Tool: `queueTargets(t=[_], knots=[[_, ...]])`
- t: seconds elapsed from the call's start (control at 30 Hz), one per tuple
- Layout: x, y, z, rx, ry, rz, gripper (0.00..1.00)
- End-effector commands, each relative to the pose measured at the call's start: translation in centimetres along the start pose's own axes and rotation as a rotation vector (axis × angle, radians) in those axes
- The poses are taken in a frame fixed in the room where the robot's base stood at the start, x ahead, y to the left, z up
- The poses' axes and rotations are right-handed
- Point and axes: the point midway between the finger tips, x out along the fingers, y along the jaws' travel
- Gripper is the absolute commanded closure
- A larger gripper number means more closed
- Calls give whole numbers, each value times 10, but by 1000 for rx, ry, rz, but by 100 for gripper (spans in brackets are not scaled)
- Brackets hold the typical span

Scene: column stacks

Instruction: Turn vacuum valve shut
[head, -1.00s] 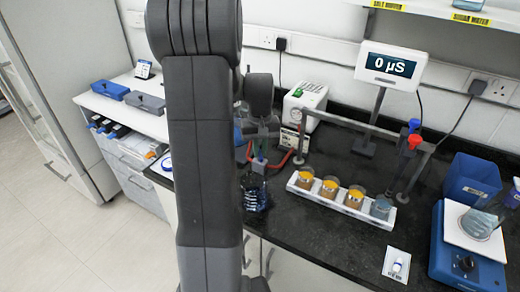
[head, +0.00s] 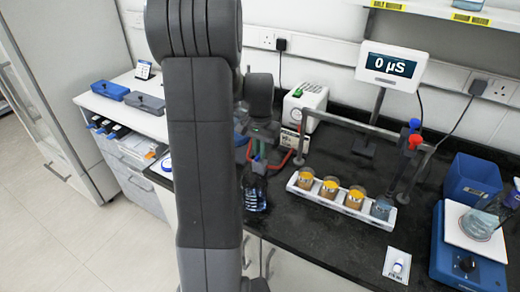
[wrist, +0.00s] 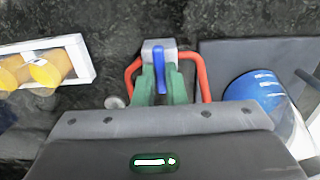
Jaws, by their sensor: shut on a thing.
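The vacuum valve is a small grey block (wrist: 158,46) with a blue lever (wrist: 160,72), at the top middle of the wrist view. Red tubing (wrist: 205,75) curves away on both sides of it. My gripper (wrist: 161,84) has green fingers, one on each side of the blue lever, and is shut on it. The lever points toward my gripper, roughly in line with the fingers. In the head view my gripper (head: 262,150) is partly hidden behind my arm, and the valve is hard to make out there.
A white rack (head: 330,201) with orange-filled beakers stands to the right of the valve. A blue-labelled bottle (head: 255,195) is close by my gripper. A white pump box (head: 305,104) stands behind. A meter (head: 392,66) reads 0 µS.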

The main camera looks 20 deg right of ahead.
Motion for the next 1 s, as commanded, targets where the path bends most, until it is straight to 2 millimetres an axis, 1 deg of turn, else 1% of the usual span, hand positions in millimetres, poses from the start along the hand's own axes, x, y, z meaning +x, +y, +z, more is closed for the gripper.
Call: queueTargets(t=[0.5, 0.53, 0.63, 1.0], knots=[[-1, 0, -1, 21, 3, -1, 100], [-1, 0, -1, 21, 3, -1, 87], [-1, 0, -1, 21, 3, -1, 68], [0, 0, 0, 3, 1, 0, 67]])
